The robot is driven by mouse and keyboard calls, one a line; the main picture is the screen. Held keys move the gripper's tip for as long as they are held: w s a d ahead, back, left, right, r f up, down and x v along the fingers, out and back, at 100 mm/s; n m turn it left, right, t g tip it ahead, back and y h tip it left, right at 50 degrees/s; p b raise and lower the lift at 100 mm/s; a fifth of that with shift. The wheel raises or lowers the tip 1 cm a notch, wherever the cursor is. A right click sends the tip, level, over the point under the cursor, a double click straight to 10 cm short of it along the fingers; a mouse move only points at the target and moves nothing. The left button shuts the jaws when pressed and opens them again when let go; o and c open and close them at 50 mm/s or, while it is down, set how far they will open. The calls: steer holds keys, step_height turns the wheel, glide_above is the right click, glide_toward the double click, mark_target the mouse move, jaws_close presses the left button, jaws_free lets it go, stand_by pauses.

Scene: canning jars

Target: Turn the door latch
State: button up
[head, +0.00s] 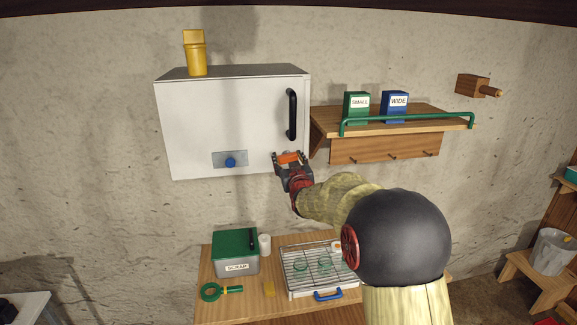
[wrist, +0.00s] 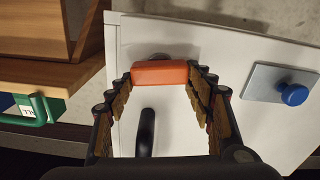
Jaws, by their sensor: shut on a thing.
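The orange door latch (head: 289,157) is at the lower right corner of the white cabinet door (head: 225,125). In the wrist view the latch (wrist: 160,73) is a short orange bar lying across between my fingertips. My gripper (head: 290,160) is shut on the latch, with a finger at each end of it; the gripper also shows in the wrist view (wrist: 163,78). In the head view the latch looks nearly level, partly hidden by the fingers. The door is closed. Its black handle (head: 292,114) is upright above the latch.
A wooden shelf with a green rail (head: 405,120) is close on the right. Below is a table with a SCRAP bin (head: 236,254) and rack (head: 318,272).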

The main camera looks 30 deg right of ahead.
steer(key=n+b, duration=0.1)
steer(key=b, duration=0.1)
steer(key=n+b, duration=0.2)
steer(key=b, duration=0.1)
steer(key=shift+a+f+n+b, duration=0.15)
steer(key=shift+f+n+b, duration=0.15)
steer(key=shift+f, duration=0.05)
steer(key=n+b, duration=0.4)
steer(key=b, duration=0.1)
steer(key=shift+a+n, duration=0.15)
steer(key=shift+n, duration=0.15)
steer(key=n+b, duration=0.4)
steer(key=shift+w+a+f, duration=0.1)
steer(key=shift+f, duration=0.05)
steer(key=shift+n+b, duration=1.15)
steer(key=shift+n, duration=0.75)
steer(key=o, duration=1.2)
steer(key=shift+c, duration=0.2)
